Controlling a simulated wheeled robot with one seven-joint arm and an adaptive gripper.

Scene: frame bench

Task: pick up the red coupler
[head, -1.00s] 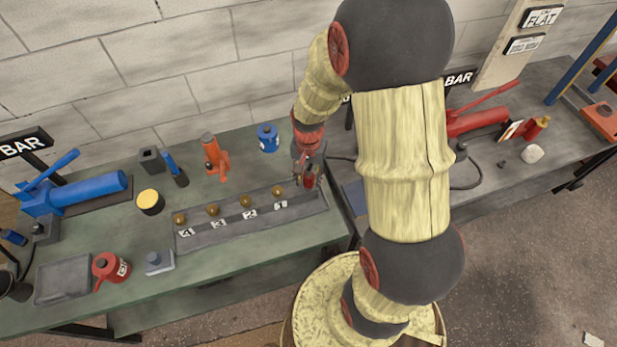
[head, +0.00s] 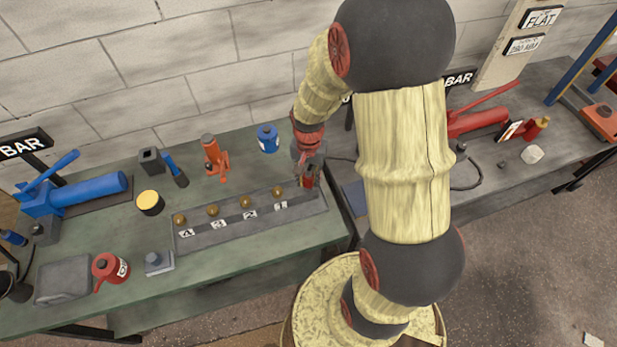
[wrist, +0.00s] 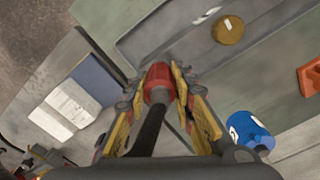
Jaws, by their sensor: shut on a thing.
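The red coupler (wrist: 158,80) shows between the fingers in the wrist view, with a dark shaft-like part running from it toward the camera. In the head view the coupler (head: 308,181) is a small red piece at the right end of the grey numbered rail (head: 228,239), near the label 1. My gripper (wrist: 163,86) is shut on the coupler, with a yellow-and-grey finger on each side. In the head view my gripper (head: 304,174) partly hides the coupler. I cannot tell whether the coupler still touches the rail.
Several brass knobs (head: 246,201) line the rail to the left. A blue can (head: 268,138) and an orange jack (head: 214,158) stand behind it. A dark hose (head: 467,180) lies on the right bench.

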